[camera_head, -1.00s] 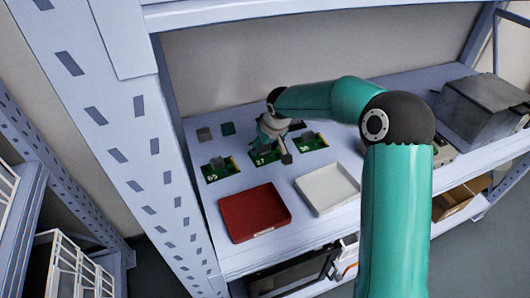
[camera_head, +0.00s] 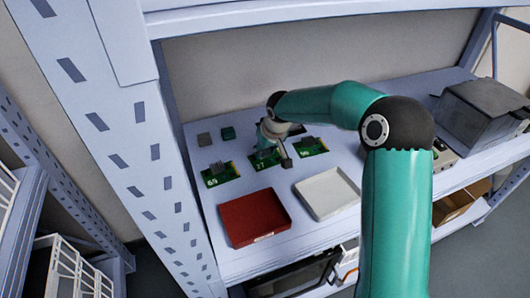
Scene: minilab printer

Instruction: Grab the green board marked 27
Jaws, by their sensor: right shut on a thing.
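The green board marked 27 (camera_head: 262,164) lies on the shelf between two other green boards, with its number showing at its front left. My right gripper (camera_head: 272,152) is above it and shut on it; the arm hides part of the board and most of the fingers. A green board marked 65 or 69 (camera_head: 219,176) lies to the left. Another green board (camera_head: 311,148) lies to the right. My left gripper is not in view.
A red tray (camera_head: 222,222) and a white tray (camera_head: 318,207) stand in front of the boards. A grey machine (camera_head: 478,112) stands at the right. A shelf post (camera_head: 130,130) rises at the left.

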